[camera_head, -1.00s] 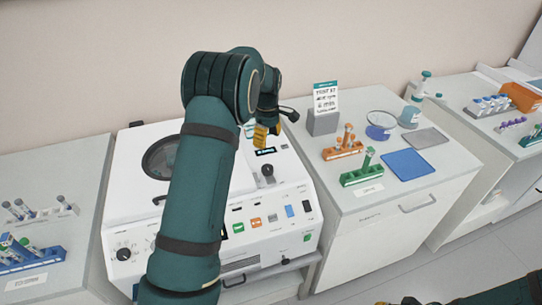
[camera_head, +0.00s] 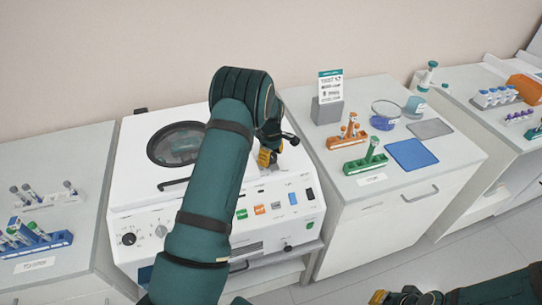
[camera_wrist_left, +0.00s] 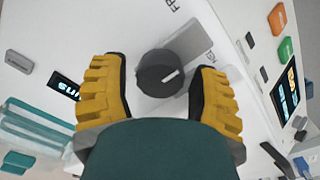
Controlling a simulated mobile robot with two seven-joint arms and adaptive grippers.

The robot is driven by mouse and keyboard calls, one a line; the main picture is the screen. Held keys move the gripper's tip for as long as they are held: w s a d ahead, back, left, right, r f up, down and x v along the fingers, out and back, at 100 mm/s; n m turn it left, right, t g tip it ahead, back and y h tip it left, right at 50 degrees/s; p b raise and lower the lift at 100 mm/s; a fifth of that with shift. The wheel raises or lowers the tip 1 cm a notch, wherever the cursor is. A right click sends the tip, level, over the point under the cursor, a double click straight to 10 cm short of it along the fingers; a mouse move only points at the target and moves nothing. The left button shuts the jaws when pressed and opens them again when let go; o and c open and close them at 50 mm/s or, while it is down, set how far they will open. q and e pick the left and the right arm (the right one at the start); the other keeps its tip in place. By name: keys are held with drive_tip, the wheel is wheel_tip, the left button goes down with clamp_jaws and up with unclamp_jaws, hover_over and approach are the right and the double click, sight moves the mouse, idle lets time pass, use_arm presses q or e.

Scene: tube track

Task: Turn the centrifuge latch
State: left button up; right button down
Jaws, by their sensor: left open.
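The centrifuge (camera_head: 135,205) is a white box with a round dark lid window (camera_head: 177,144) and a front control panel. Its latch is a dark round knob (camera_wrist_left: 158,73) with a white mark, seen in the left wrist view on the white top. My left gripper (camera_head: 267,158) is over the right part of the centrifuge top. Its yellow fingers are open, one on each side of the knob in the left wrist view (camera_wrist_left: 161,80), with gaps showing. In the head view the knob is hidden behind my arm and gripper. My right gripper (camera_head: 393,297) shows partly at the bottom edge.
A bench (camera_head: 455,160) on the right holds orange (camera_head: 347,137) and green (camera_head: 366,164) tube racks, a blue mat (camera_head: 411,154), a dish and a sign. Tube racks (camera_head: 40,243) stand on the left bench. The floor at lower right is clear.

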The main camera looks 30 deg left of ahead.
use_arm(q)
drive_tip(key=shift+c, duration=0.2)
drive_tip(key=c, duration=0.9)
drive_tip(key=shift+m, duration=0.4)
drive_tip(key=m+b, duration=0.2)
drive_tip(key=shift+f+m, duration=0.1)
drive_tip(key=shift+m, duration=0.3)
drive_tip(key=m+b, duration=0.1)
drive_tip(key=m, duration=0.4)
drive_tip(key=shift+b, duration=0.4)
drive_tip(key=m+b, duration=0.1)
drive_tip(key=m, duration=0.8)
drive_tip(key=shift+d+b, duration=0.1)
drive_tip(key=shift+b, duration=0.2)
drive_tip(key=shift+m, duration=0.3)
